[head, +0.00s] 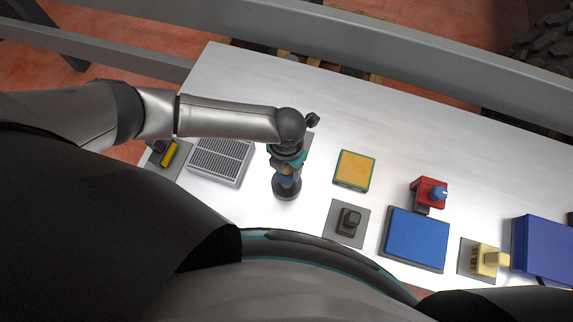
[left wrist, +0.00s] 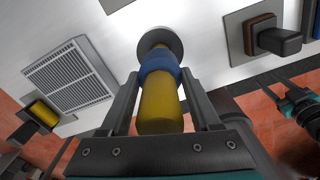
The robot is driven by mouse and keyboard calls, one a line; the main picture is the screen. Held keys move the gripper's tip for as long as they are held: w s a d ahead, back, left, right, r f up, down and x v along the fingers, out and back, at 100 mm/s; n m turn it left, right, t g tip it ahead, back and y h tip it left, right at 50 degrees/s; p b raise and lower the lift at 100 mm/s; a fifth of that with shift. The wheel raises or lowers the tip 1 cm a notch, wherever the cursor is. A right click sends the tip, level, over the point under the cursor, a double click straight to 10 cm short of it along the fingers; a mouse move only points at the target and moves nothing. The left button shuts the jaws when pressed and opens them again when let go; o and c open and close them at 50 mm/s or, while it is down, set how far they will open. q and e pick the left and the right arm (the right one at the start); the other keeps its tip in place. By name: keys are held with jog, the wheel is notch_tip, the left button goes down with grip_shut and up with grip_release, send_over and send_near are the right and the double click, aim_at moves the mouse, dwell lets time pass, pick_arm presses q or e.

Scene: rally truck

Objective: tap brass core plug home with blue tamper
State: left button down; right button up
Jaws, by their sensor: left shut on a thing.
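My left gripper (head: 288,172) is shut on a tool with a blue collar (left wrist: 160,65), a yellow shaft (left wrist: 160,105) and a round dark grey foot; I take this for the blue tamper. It hangs foot down over the white bench, and I cannot tell whether the foot touches. Its blue and yellow parts are mostly hidden by the fingers in the head view. I cannot pick out the brass core plug for certain. A yellow cylindrical piece (head: 169,153) sits in a dark holder at far left, also in the left wrist view (left wrist: 42,112).
A grey grille (head: 220,160) lies left of the tool. A dark block (head: 349,219) on a grey plate, a yellow-orange pad (head: 354,171), a blue pad (head: 416,238), a red box with blue knob (head: 429,192) and a tan piece (head: 484,261) stand to the right. The bench's far middle is clear.

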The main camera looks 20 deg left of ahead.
pick_arm(q)
notch_tip(320, 180, down, 6)
jog(key=b, duration=0.4)
notch_tip(320, 180, up, 4)
jog(key=p, duration=0.3)
jog(key=shift+r+p, duration=0.1)
jog(key=shift+p, duration=0.25)
notch_tip(320, 180, up, 3)
jog(key=shift+f+p, duration=0.1)
jog(key=shift+p, duration=0.95)
jog(key=shift+r, duration=1)
jog(key=shift+b, duration=0.3)
